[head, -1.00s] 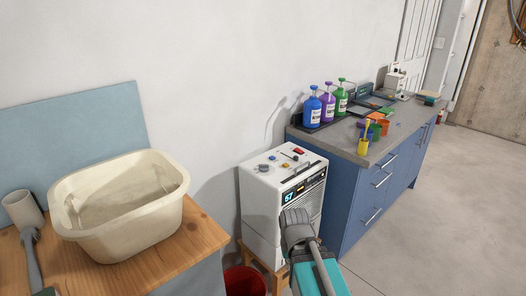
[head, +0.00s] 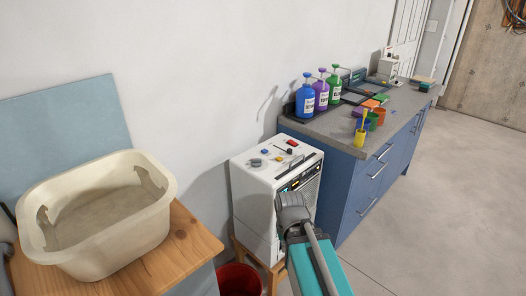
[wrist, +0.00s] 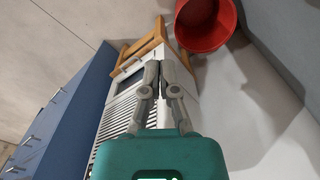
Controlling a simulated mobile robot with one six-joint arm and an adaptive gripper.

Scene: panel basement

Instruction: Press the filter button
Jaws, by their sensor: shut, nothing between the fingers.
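A white boxy machine (head: 252,198) stands against the wall in the head view. Its top has a red button, a blue knob, a grey knob and small dark and yellow parts. A dark panel with lit marks (head: 297,181) runs along its front upper edge, partly covered by my arm. I cannot read which control is the filter button. In the wrist view, my gripper (wrist: 161,64) is shut and empty, with the machine's slatted white face (wrist: 118,118) behind and to the left of the fingers. In the head view the fingertips are hidden behind my arm.
A wooden stand (head: 246,260) carries the machine. A red bucket (head: 239,281) stands close to its left. A blue cabinet (head: 346,196) with bottles and cups on top is to the right. A cream basin (head: 98,240) sits on a wooden counter at left. Floor at right is clear.

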